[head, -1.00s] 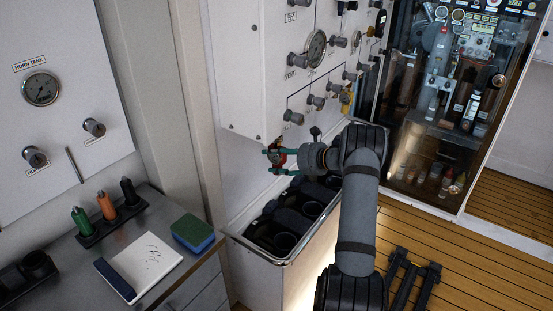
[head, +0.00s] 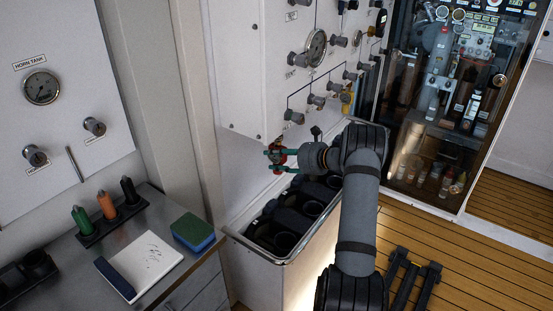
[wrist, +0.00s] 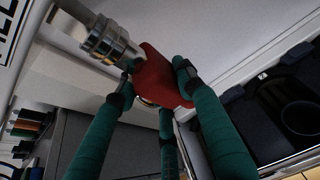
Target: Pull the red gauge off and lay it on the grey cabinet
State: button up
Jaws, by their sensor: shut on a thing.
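The red gauge (wrist: 160,78) is between the teal fingers of my gripper (wrist: 152,84) in the wrist view. The fingers press on it from both sides, so my gripper is shut on it. A silver threaded fitting (wrist: 108,42) is right beside the gauge's upper left; I cannot tell whether they are still joined. In the head view my gripper (head: 277,158) is beside the lower edge of the white panel (head: 245,75), with a little red showing between the fingers. The gauge's face is hidden. The grey cabinet (head: 152,213) stands at the lower left.
On the cabinet are a notepad (head: 146,262), a green-blue sponge (head: 193,232) and a rack of green, orange and black handles (head: 107,207). An open bin (head: 233,236) with dark contents lies below my gripper. Bare cabinet top shows between rack and notepad.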

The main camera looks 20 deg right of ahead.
aim_at(277, 173)
jog(key=shift+f+b, duration=2)
jog(key=shift+f, duration=0.45)
